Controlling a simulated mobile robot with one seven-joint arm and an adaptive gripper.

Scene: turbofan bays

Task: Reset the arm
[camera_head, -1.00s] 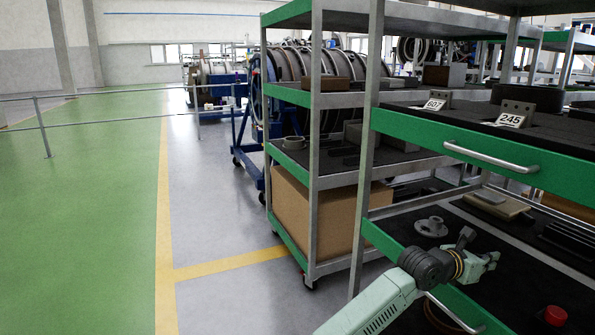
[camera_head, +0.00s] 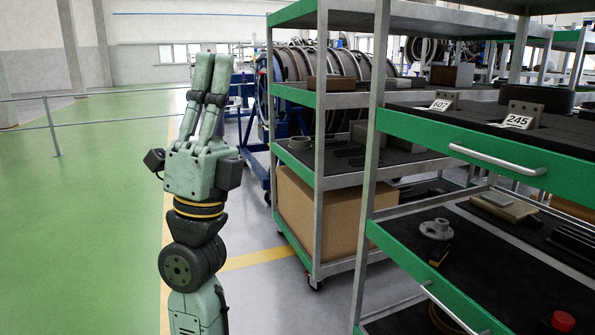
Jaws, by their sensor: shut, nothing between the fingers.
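My gripper (camera_head: 212,82) stands upright in the left-middle of the head view, fingers pointing up. Its two pale green fingers are close together, shut, with nothing held. My wrist and forearm rise from the bottom edge below it. The gripper is left of the shelf racks, apart from them in the picture, in front of the aisle and the yellow floor line. It hides part of the background there.
The near rack has an open green-edged lower drawer (camera_head: 411,255) holding a grey flanged part (camera_head: 436,230) and a red round piece (camera_head: 563,321). A cardboard box (camera_head: 320,215) sits on the rack behind.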

